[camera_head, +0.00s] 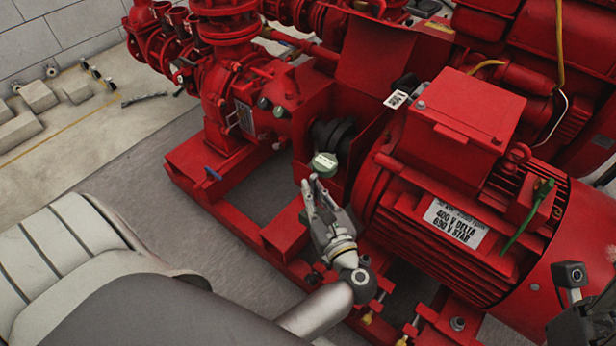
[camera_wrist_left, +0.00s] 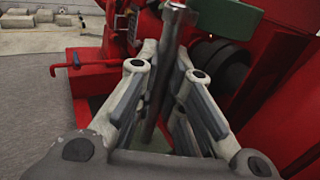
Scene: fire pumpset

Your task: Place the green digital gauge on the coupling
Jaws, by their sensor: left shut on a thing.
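The green digital gauge (camera_head: 324,164) has a pale face and sits at the tips of my left gripper (camera_head: 309,190). In the left wrist view, the gauge's green body (camera_wrist_left: 232,16) shows at the top, and its grey stem runs down between the fingers of my left gripper (camera_wrist_left: 163,70), which is shut on it. The black round coupling (camera_head: 335,132) lies between the pump and the motor, just beyond the gauge; it also shows in the left wrist view (camera_wrist_left: 222,64). I cannot tell whether gauge and coupling touch. My right gripper's fingers are not in view.
The red motor (camera_head: 450,205) stands right of the coupling and the red pump (camera_head: 245,100) left of it. A raised red guard plate (camera_head: 374,62) rises behind the coupling. The red base frame (camera_head: 205,180) runs below. Open grey floor (camera_head: 120,165) lies to the left.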

